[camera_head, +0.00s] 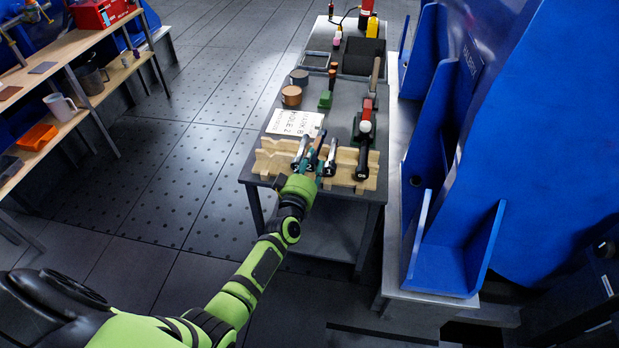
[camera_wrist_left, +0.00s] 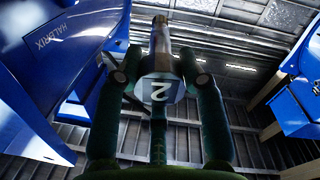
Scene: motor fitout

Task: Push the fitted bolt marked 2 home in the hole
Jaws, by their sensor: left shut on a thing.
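The bolt marked 2 (camera_wrist_left: 158,90) fills the middle of the left wrist view, its pale head showing a dark 2 and its shank pointing up and away. My left gripper (camera_wrist_left: 160,78) is shut on it, with dark green fingers on both sides of the head. In the head view my left gripper (camera_head: 314,165) is at the front of the wooden rack (camera_head: 270,161), among the bolts there. Its fingers hide most of the held bolt, and I cannot tell whether the bolt touches the rack. I cannot make out the hole for it. My right gripper is not in view.
Other dark-headed bolts (camera_head: 331,158) lie in the rack. A white sign (camera_head: 295,122), tins (camera_head: 291,96) and a red-and-white tool (camera_head: 366,118) are behind it on the grey table. Tall blue panels (camera_head: 437,85) stand close on the right. Open floor lies left.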

